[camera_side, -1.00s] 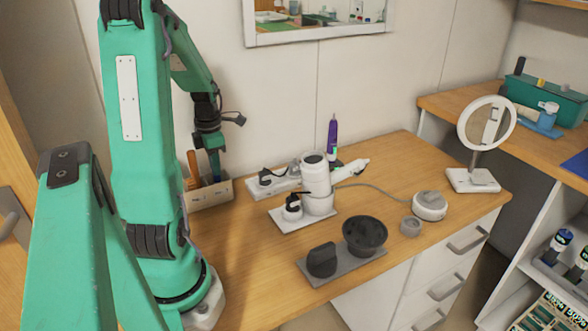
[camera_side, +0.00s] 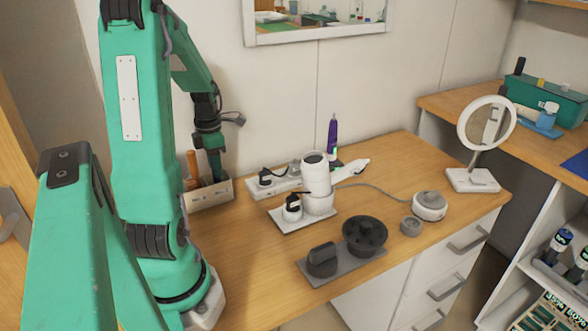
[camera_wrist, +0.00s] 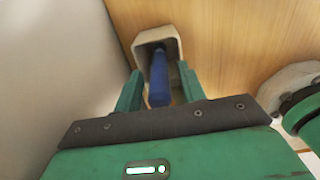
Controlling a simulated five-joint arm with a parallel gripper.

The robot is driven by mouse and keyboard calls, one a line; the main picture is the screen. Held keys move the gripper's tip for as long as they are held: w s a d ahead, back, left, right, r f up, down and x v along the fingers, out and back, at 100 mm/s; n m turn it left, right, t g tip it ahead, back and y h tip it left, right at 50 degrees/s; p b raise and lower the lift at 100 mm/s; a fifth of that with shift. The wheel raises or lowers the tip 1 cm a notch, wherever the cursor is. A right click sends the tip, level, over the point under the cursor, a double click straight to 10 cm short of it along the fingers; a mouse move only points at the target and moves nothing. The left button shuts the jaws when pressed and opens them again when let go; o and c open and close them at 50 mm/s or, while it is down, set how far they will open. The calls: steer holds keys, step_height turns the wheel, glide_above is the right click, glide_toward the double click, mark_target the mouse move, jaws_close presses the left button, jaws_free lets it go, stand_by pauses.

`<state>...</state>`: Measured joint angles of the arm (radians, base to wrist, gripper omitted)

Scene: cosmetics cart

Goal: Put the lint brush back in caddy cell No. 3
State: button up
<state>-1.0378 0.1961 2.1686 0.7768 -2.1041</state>
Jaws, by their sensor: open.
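A blue handle (camera_wrist: 158,80), which I take to be the lint brush, stands in a pale caddy cell (camera_wrist: 148,40) in the wrist view. My gripper (camera_wrist: 160,92) is open, with one green finger on each side of the handle; small gaps show. In the side view, my gripper (camera_side: 214,165) points down over the pale caddy (camera_side: 210,197) at the back left of the counter. A green finger hides the blue handle there. I cannot read a cell number, and the brush's lower end is hidden in the cell.
A wooden handle (camera_side: 193,165) stands in the caddy left of my gripper. The wall is close behind.

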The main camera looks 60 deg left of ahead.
step_height(320, 180, up, 12)
stand_by(0.6)
steer(key=shift+d, duration=0.1)
stand_by(0.4)
steer(key=w+d+r+m+t, duration=0.1)
steer(key=w+d+m, duration=0.1)
steer(key=d+m, duration=0.35)
steer(key=w+d+r+m+t+y, duration=0.1)
steer(key=w+d+m, duration=0.2)
steer(key=d+m, duration=0.25)
steer(key=w+d+r+m, duration=0.1)
steer(key=w+d+m, duration=0.1)
steer(key=d+m, duration=0.35)
steer(key=s+d+m+t+h, duration=0.1)
steer(key=s+d+m+t, duration=0.1)
steer(key=d+m, duration=1.1)
steer(key=m+t, duration=0.1)
steer(key=m, duration=0.5)
steer(key=shift+s+d+r+t, duration=0.2)
steer(key=shift+s+d+t, duration=0.1)
steer(key=shift+d, duration=0.1)
